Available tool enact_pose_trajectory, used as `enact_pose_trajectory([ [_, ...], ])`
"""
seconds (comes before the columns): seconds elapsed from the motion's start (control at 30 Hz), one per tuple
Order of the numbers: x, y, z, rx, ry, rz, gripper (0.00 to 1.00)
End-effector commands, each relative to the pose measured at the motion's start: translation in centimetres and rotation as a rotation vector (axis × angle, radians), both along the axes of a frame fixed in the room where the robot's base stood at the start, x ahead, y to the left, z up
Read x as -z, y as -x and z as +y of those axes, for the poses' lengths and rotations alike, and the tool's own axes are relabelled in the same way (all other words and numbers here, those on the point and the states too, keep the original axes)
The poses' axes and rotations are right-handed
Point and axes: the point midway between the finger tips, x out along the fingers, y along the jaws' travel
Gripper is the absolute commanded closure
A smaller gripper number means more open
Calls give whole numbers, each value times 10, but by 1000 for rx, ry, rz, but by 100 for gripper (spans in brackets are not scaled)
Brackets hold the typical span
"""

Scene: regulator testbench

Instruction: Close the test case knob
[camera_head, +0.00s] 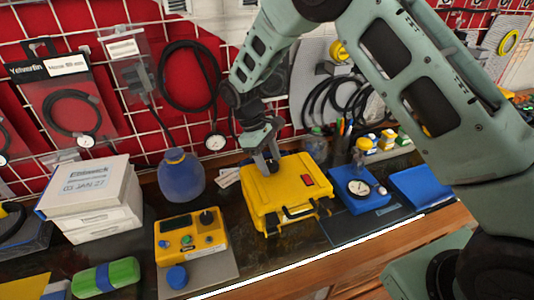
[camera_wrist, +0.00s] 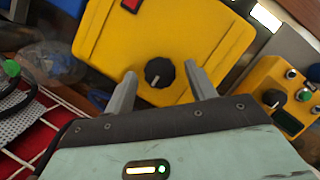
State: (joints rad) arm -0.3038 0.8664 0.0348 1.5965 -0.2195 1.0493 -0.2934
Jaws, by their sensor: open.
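The yellow test case (camera_head: 288,196) lies on the workbench with its lid down, and a red part and black latches show on it. In the wrist view the case (camera_wrist: 205,48) fills the upper middle. Its black round knob (camera_wrist: 159,72) has a white pointer line and sits on the yellow face. My gripper (camera_wrist: 163,82) is open, with one finger on each side of the knob in the picture. I cannot tell whether a finger touches it. In the head view my gripper (camera_head: 271,163) is over the case's back left part and mostly hides the knob.
A yellow tester (camera_head: 190,241) with a black knob stands front left of the case. A blue gauge box (camera_head: 358,197) is close on its right. A blue round vessel (camera_head: 181,177) and white boxes (camera_head: 93,197) stand left. Cables hang on the red wall behind.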

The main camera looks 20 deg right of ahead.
Motion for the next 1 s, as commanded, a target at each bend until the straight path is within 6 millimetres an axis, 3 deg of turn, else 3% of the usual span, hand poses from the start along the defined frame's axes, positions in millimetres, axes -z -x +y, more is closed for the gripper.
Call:
enact_pose_trajectory([
  [0.17,-15,-7,6,0,-3,-6,44],
  [0.6,-93,-29,28,-2,-2,-4,44],
  [0.8,-109,-33,32,0,-1,-2,44],
  [1.0,-111,-33,32,0,-1,-1,44],
])
